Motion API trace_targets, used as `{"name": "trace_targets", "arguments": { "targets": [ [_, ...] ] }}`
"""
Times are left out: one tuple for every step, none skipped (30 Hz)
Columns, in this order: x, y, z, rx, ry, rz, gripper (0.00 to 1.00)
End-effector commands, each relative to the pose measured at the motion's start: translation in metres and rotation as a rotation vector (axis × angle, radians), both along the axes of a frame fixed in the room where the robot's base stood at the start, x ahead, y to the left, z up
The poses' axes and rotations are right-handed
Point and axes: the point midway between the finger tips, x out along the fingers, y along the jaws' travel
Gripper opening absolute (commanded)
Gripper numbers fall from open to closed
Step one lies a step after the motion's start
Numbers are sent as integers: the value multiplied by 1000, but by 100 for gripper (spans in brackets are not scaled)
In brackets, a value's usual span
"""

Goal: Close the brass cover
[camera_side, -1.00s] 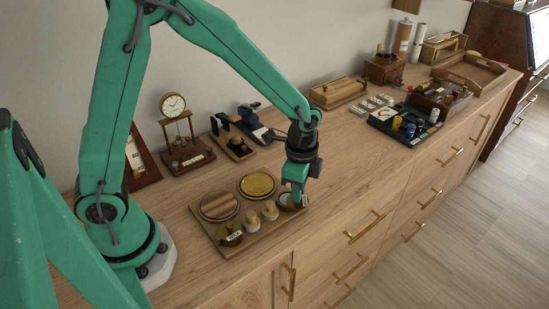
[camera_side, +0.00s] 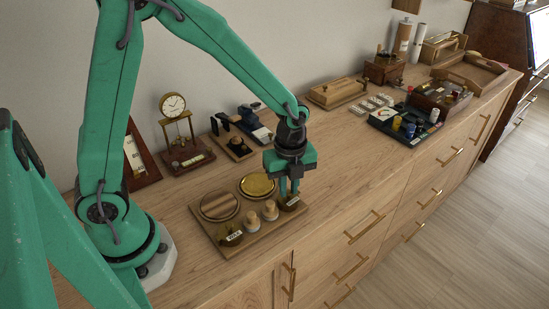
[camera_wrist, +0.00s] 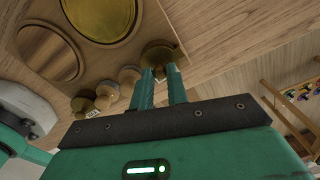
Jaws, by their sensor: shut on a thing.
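A wooden board (camera_side: 250,229) holds a round brass disc (camera_side: 257,185) at the back right and a wooden disc (camera_side: 220,205) at the back left. In front of them are two pale knobs (camera_side: 270,210) and a dark brass knob with a white label (camera_side: 230,236). A similar labelled round brass piece (camera_side: 289,203) is at the board's right end. My gripper (camera_side: 289,192) points down and is shut on this right-hand brass piece. In the wrist view, the piece (camera_wrist: 158,54) shows just past the fingertips (camera_wrist: 160,75), with its label partly hidden. The brass disc (camera_wrist: 100,16) is cut off at the top.
A brass clock (camera_side: 175,120) and a small dark stand (camera_side: 235,146) are behind the board. A box with a wooden lid (camera_side: 338,93) and a dark tray of small items (camera_side: 400,125) stand farther right. The bench between is clear.

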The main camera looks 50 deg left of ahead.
Motion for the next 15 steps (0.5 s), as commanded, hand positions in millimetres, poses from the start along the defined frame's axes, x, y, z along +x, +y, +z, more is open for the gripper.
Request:
{"name": "trace_targets", "arguments": {
  "targets": [
    [1, 1, 1, -1, -4, -19, 0],
    [1, 1, 1, 0, -4, -29, 0],
    [1, 1, 1, 0, -4, -42, 0],
    [1, 1, 1, 0, -4, -50, 0],
    [1, 2, 1, 0, -3, -56, 0],
    [1, 2, 1, 0, -3, -64, 0],
    [1, 2, 1, 0, -3, -68, 0],
    [1, 2, 1, 0, -3, -72, 0],
    [1, 2, 1, 0, -3, -75, 0],
    [1, 2, 1, 0, -3, -76, 0],
    [1, 2, 1, 0, -3, -77, 0],
    [1, 2, 1, 0, -3, -77, 0],
    [1, 2, 1, 0, -3, -77, 0],
    [1, 2, 1, 0, -3, -77, 0],
    [1, 2, 1, -1, -3, -77, 0]
  ]
}}
